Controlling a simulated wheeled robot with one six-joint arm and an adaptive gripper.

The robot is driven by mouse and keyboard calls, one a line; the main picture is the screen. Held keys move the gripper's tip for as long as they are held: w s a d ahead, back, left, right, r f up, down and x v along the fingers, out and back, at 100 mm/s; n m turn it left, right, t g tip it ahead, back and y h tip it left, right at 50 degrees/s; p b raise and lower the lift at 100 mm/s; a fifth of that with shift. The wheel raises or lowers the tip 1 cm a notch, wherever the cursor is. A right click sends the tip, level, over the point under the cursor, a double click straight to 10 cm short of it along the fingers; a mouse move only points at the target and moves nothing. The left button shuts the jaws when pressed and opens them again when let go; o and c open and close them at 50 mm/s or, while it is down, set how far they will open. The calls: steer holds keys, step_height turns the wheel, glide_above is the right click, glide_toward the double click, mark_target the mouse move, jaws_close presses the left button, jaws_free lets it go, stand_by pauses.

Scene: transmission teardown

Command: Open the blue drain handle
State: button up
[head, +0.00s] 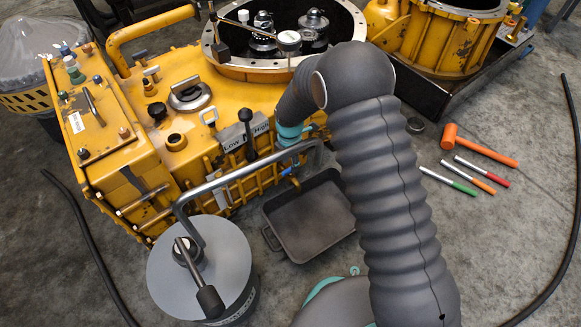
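A small blue piece, which looks like the drain handle (288,171), shows low on the front side of the yellow transmission (225,95). It lies just above the grey drain pan and partly behind the bent grey pipe. My arm reaches over from the lower right and bends down toward the transmission's front side, and a teal ring at its wrist is just above the blue piece. My gripper cannot be made out beyond the wrist. Whether it touches the handle cannot be told.
A grey pan (308,222) sits on the floor below the handle. A grey drum (200,265) with a bent pipe (245,172) stands in front. Black hoses (92,250) run along the floor.

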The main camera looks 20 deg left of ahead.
steer(key=shift+f, duration=1.35)
jaws_close()
steer(key=shift+d, duration=0.15)
